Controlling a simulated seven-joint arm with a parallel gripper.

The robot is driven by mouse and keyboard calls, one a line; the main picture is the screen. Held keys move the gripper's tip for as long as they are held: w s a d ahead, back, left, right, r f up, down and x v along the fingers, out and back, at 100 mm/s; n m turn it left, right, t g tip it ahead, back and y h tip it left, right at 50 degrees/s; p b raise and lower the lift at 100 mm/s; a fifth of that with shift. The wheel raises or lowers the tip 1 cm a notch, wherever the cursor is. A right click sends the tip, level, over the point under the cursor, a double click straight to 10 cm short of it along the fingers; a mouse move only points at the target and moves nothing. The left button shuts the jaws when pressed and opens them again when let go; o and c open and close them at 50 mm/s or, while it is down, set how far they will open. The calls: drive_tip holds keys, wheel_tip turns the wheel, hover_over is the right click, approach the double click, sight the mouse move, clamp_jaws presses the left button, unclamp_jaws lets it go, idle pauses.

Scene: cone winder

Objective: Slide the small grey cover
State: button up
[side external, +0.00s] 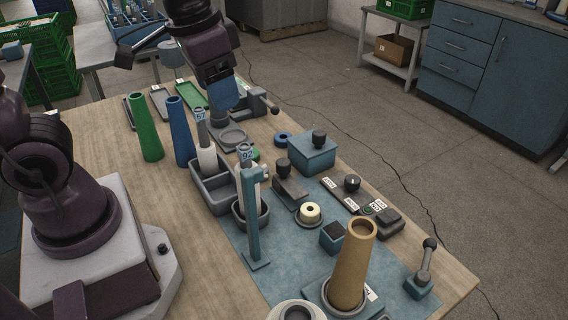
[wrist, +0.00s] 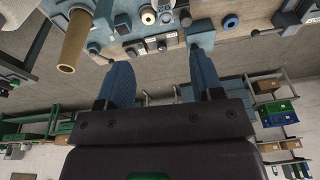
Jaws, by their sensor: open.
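A small dark grey block (side external: 388,220) sits at the right end of the control strip, beside a green button; I cannot tell for certain whether it is the cover. Another dark grey piece with a round knob (side external: 289,190) lies left of the strip. My gripper (side external: 226,98) hangs at the far side of the bench, near a grey lever fixture, well apart from both pieces. In the wrist view my two blue fingers (wrist: 162,62) are spread apart with nothing between them.
A tan cone (side external: 353,264) stands at the front on a holder. Green (side external: 145,130) and blue (side external: 180,133) cones stand at left. A blue post (side external: 253,225), a blue knobbed box (side external: 312,154) and a lever (side external: 425,265) rise from the bench.

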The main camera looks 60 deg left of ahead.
drive_tip(key=w+f+m+g, duration=0.25)
drive_tip(key=w+f, duration=0.25)
drive_tip(key=w, duration=0.3)
drive_tip(key=m+g+y, duration=0.3)
drive_tip(key=m, duration=0.3)
approach(284, 161)
drive_tip(key=x, duration=1)
drive_tip(key=shift+s+f, duration=0.1)
clamp_jaws()
drive_tip(key=d, duration=0.5)
drive_tip(key=shift+d, duration=0.35)
